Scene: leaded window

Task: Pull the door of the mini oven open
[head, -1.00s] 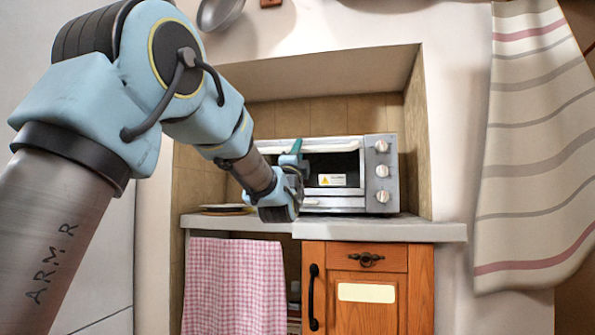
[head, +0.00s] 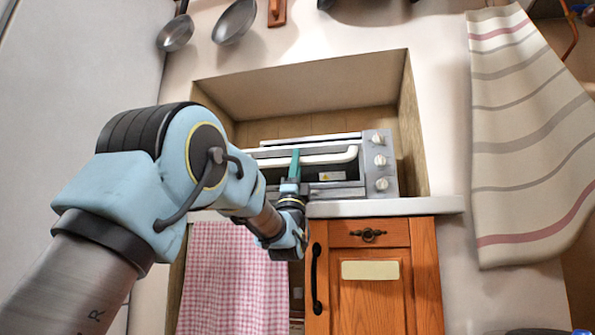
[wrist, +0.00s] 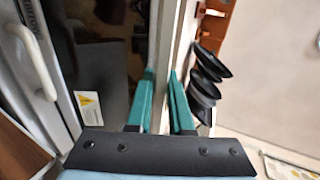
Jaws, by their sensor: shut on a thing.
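The mini oven (head: 379,160) stands in the wall niche, with knobs down its right side. Its door carries a long white handle (head: 330,157), which sits lower than the oven's top edge; the door looks slightly tilted out. My gripper (head: 295,158) is shut on the handle, left of its middle, with a teal finger crossing it. In the wrist view my teal fingers (wrist: 163,88) lie on both sides of a pale bar. A yellow-and-white sticker (head: 332,176) shows below the handle. My arm hides the oven's lower left.
The oven rests on a pale counter (head: 400,207) above an orange wooden cabinet (head: 375,300). A pink checked cloth (head: 235,270) hangs below at left. A striped towel (head: 525,140) hangs at right. Pans (head: 235,20) hang above the niche.

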